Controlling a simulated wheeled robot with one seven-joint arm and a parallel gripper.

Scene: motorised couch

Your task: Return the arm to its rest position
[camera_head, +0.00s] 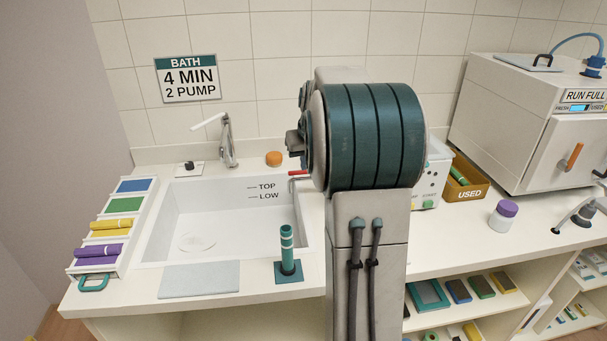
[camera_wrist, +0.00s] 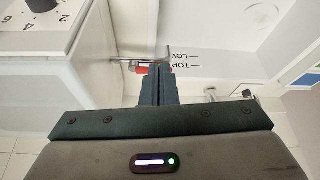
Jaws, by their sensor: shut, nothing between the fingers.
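My arm (camera_head: 375,135) is folded up in the middle of the head view, in front of the counter and the tiled wall. My gripper (camera_head: 293,143) shows as a dark shape at the arm's left side, above the right rim of the sink (camera_head: 190,225). In the wrist view my gripper (camera_wrist: 157,75) has its two dark fingers together with nothing between them. A red-tipped metal rod (camera_wrist: 140,70) shows just beside the fingertips; I cannot tell whether they touch. Its red part (camera_head: 298,173) also shows below the gripper in the head view.
A faucet (camera_head: 228,140) and an orange knob (camera_head: 273,158) stand behind the sink. A teal cylinder (camera_head: 287,245) stands upright at the front. A white box with a dial (camera_wrist: 35,60) is close left of my fingers in the wrist view. A large white machine (camera_head: 530,120) stands right.

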